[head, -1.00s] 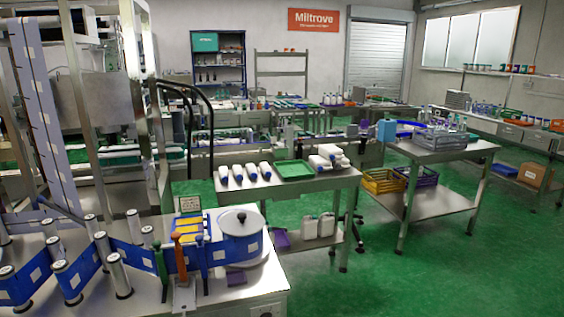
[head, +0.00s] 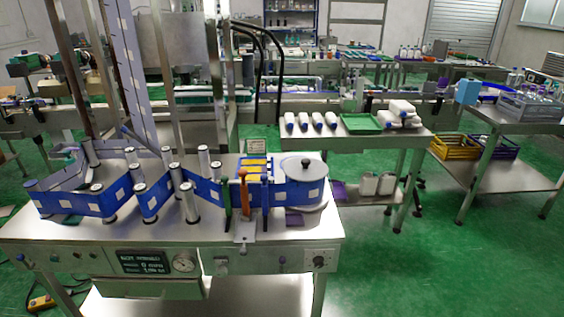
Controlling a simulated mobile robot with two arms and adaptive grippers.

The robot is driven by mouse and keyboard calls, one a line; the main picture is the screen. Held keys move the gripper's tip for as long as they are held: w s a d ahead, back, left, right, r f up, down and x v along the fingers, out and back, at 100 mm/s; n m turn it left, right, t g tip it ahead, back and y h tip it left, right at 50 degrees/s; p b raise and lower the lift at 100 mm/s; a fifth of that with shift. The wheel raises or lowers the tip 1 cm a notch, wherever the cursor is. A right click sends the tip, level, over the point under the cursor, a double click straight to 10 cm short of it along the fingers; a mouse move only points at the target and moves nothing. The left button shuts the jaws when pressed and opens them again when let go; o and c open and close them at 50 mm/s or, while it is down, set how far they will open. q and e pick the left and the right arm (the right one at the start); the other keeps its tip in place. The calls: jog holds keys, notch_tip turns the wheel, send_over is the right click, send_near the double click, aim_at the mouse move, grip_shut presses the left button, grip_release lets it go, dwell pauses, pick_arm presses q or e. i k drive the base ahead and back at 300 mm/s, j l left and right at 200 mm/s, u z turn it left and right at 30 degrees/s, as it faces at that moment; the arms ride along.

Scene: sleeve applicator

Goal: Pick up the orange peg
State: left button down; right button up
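An orange peg (head: 243,190) stands upright near the front edge of the steel machine table (head: 150,236), toward its right side. Its lower end meets a small grey metal bracket (head: 243,234) at the table's front. A dark green post (head: 227,198) stands just left of the peg and a dark blue post (head: 266,196) just right of it. Neither of my grippers shows in the head view.
A blue band (head: 155,199) winds around several silver rollers (head: 190,203) left of the peg. A large white-topped reel (head: 303,172) stands to its right. Behind is a side table with white rolls and a green tray (head: 361,124). Green floor is clear at the right.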

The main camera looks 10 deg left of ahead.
aim_at(246, 216)
jog(key=i+l, duration=0.3)
jog(key=i+l+u, duration=0.35)
jog(key=l, duration=0.25)
jog(key=i+l+u, duration=0.4)
jog(key=l, duration=0.25)
jog(key=k+u, duration=0.1)
jog(key=u, duration=0.35)
